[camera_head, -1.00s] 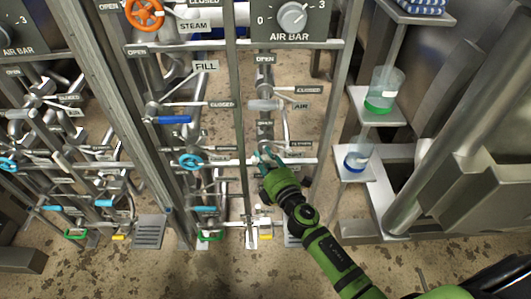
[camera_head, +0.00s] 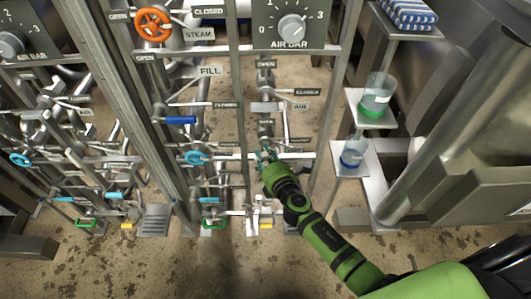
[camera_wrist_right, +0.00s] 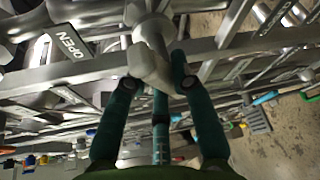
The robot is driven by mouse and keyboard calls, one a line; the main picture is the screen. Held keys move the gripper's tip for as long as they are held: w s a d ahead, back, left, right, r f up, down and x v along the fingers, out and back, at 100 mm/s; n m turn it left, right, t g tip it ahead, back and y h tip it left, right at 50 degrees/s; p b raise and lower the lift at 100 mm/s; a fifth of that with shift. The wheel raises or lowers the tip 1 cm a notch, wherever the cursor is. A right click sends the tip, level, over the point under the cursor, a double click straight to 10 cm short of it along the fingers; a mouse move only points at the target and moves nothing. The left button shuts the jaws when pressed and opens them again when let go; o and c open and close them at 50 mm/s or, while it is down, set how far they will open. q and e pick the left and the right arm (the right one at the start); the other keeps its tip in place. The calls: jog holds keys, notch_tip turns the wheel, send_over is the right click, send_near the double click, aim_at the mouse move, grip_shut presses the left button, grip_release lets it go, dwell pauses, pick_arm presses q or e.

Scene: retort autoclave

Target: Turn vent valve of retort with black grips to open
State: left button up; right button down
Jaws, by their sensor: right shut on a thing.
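My right gripper (camera_head: 267,156) is at the lower part of the upright pipe under the AIR valve, on the middle rack of pipes. In the right wrist view, its dark teal fingers (camera_wrist_right: 155,78) are shut on a pale grey valve handle (camera_wrist_right: 150,66). An OPEN plate (camera_wrist_right: 67,42) lies to the upper left of that handle. The gripper hides most of this handle in the head view. I cannot read a vent label or make out black grips. My left gripper is not in view.
The AIR valve (camera_head: 265,107) sits just above the gripper, below the AIR BAR dial (camera_head: 291,27). A light blue handwheel (camera_head: 196,158) is to the left. Steel uprights flank the pipes. Shelves at right hold beakers (camera_head: 375,95) and a striped cloth (camera_head: 408,13).

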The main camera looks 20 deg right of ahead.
jog(key=c, duration=1)
grip_release()
jog(key=shift+c, duration=0.2)
jog(key=a+v, duration=0.1)
jog(key=v, duration=1.1)
jog(key=shift+d, duration=0.5)
jog(key=shift+r, duration=0.1)
